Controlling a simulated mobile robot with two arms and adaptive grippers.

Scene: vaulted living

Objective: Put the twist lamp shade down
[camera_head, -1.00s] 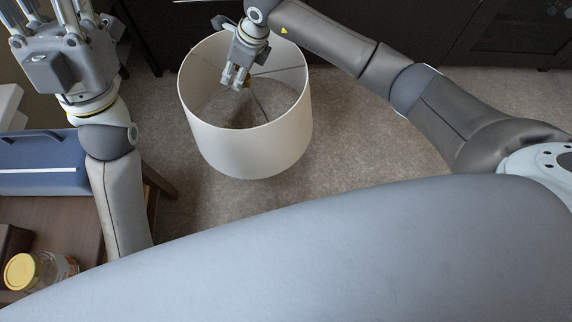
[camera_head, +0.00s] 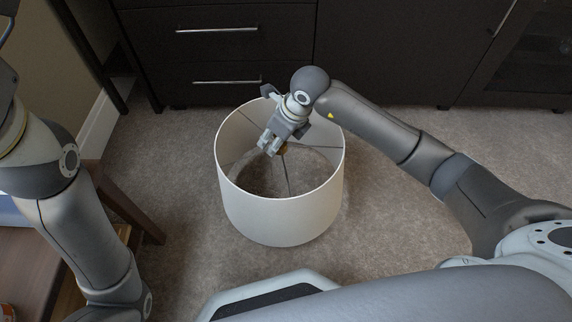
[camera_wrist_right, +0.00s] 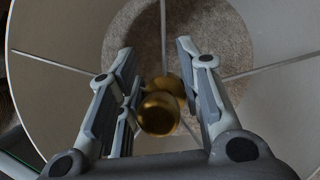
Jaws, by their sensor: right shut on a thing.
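The twist lamp shade is a white open drum (camera_head: 280,217) with thin spokes inside that meet at a brass hub. In the head view it is upright over the carpet; I cannot tell whether its lower rim touches the floor. My right gripper (camera_head: 269,149) reaches down inside the top rim and is shut on the shade at its hub. The right wrist view shows the brass hub (camera_wrist_right: 160,112) between the fingers, and carpet through the shade's opening. My left arm is at the left edge of the head view, with its gripper out of the picture.
A dark cabinet (camera_head: 225,60) with drawers stands behind the shade. A brown wooden table (camera_head: 30,262) is at the left, partly behind my left arm. Bare carpet (camera_head: 390,215) lies to the right of the shade.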

